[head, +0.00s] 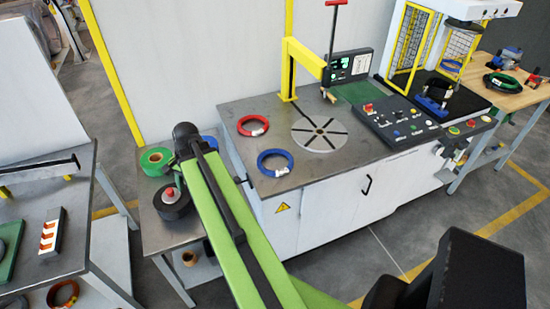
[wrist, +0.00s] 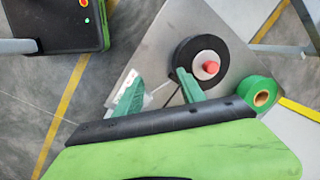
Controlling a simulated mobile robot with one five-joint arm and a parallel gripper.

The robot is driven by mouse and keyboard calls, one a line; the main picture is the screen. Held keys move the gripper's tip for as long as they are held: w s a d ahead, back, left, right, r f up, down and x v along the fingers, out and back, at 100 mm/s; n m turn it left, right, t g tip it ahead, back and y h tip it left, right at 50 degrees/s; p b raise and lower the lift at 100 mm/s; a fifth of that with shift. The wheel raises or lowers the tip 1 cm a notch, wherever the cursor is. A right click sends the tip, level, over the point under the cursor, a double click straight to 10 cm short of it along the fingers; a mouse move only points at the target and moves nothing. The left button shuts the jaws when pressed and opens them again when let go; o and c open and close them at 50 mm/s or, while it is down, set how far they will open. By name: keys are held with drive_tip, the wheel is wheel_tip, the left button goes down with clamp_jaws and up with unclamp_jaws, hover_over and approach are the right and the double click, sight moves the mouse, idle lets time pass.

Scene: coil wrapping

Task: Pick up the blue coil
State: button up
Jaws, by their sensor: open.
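Contact cannot be told. In the head view my fingers cannot be made out.
A red coil (head: 253,125) lies behind the blue one, and a slotted round plate (head: 320,135) to its right. A yellow post (head: 287,70) stands behind. A green tape roll (wrist: 262,93) sits beside the black roll. A control panel (head: 410,125) is at right.

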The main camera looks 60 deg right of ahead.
drive_tip(key=s+d+r+m+t+p, duration=0.1)
drive_tip(key=s+d+r+m, duration=0.1)
drive_tip(key=s+d+m, duration=0.4)
drive_tip(key=s+d+r+m+p, duration=0.1)
drive_tip(key=d+r+m+p, duration=0.15)
drive_tip(key=d, duration=0.65)
drive_tip(key=m+t+h+p, duration=0.2)
drive_tip(key=m, duration=1)
approach(267, 170)
drive_tip(key=b+x, duration=0.3)
drive_tip(key=b, duration=0.9)
drive_tip(key=shift+d+f, duration=0.2)
drive_tip(key=shift+f, duration=0.05)
drive_tip(key=shift+w+f, duration=0.15)
drive_tip(key=b+x, duration=0.5)
drive_tip(key=shift+a+f, duration=0.1)
drive_tip(key=shift+a, duration=0.15)
clamp_jaws()
